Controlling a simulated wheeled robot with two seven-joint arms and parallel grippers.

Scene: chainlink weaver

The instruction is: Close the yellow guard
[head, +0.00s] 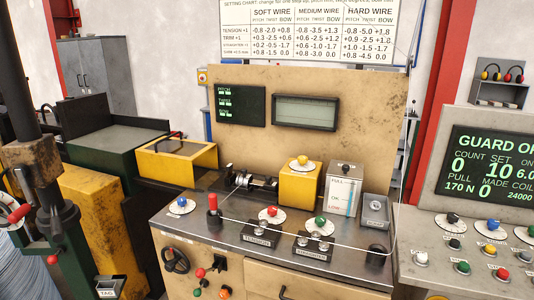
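A yellow frame with a dark panel (178,150), which looks like the guard, stands at the left end of the metal bench top, beside the dark roller and wire mechanism (252,183). The mechanism is uncovered. The display (490,160) at the right reads "GUARD OP", cut off by the picture's edge. Neither of my grippers shows in the head view.
A red-topped lever (212,203) stands at the bench's left front. Knobs, a yellow box (300,182), a grey box (341,188) and a taut wire occupy the bench top (190,222). A button console (470,245) is at the right. A dark post (22,75) stands at the left.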

